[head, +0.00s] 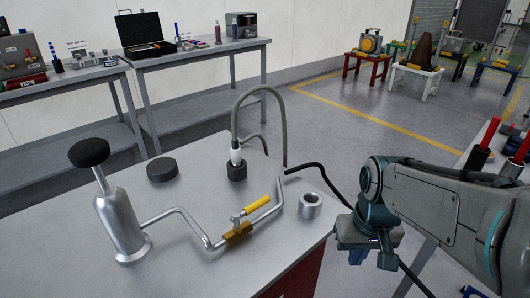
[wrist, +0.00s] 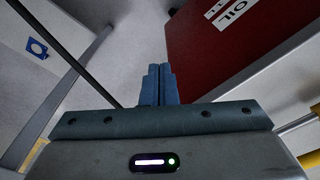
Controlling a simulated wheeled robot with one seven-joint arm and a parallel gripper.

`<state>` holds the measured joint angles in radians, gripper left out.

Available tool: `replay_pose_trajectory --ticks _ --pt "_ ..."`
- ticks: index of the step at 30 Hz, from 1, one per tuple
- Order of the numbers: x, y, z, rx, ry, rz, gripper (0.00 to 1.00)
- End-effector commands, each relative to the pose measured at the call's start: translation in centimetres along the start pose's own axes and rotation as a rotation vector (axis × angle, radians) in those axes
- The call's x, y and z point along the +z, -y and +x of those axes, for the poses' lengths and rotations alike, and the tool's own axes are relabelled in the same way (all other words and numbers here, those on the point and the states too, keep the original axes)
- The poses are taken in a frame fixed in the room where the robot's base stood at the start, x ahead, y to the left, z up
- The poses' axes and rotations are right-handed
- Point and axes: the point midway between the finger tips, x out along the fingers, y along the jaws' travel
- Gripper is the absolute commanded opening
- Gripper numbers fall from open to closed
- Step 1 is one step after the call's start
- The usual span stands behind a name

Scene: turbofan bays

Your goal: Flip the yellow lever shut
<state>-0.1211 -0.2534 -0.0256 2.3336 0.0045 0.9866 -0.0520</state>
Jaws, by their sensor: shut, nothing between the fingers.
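The yellow lever (head: 257,204) sits on top of a brass valve body (head: 238,235) on the grey bench. It points up and to the right, roughly in line with the pipe (head: 268,215) beneath it. My gripper (head: 387,260) is off the bench's right edge, to the right of and apart from the lever, pointing downward. In the wrist view its fingers (wrist: 160,72) are together with nothing between them. Yellow parts at that view's right edge are cut off, so I cannot tell which is the lever.
A silver pump with a black knob (head: 120,225) joins the pipe's left end. A black disc (head: 162,170), a metal ring (head: 311,205) and a grey hose (head: 262,90) in a black socket share the bench (head: 190,275).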

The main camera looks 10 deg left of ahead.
Motion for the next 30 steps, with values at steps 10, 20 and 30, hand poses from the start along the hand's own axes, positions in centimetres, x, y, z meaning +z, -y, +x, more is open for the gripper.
replay_pose_trajectory --ticks 10,20,30 --pt "-12.1 10.6 -12.0 -0.004 0.158 -0.362 0.0" --pt "-17.1 22.6 -16.5 0.044 0.269 -0.647 0.0" --pt "-17.5 25.9 -16.7 0.063 0.296 -0.72 0.0"
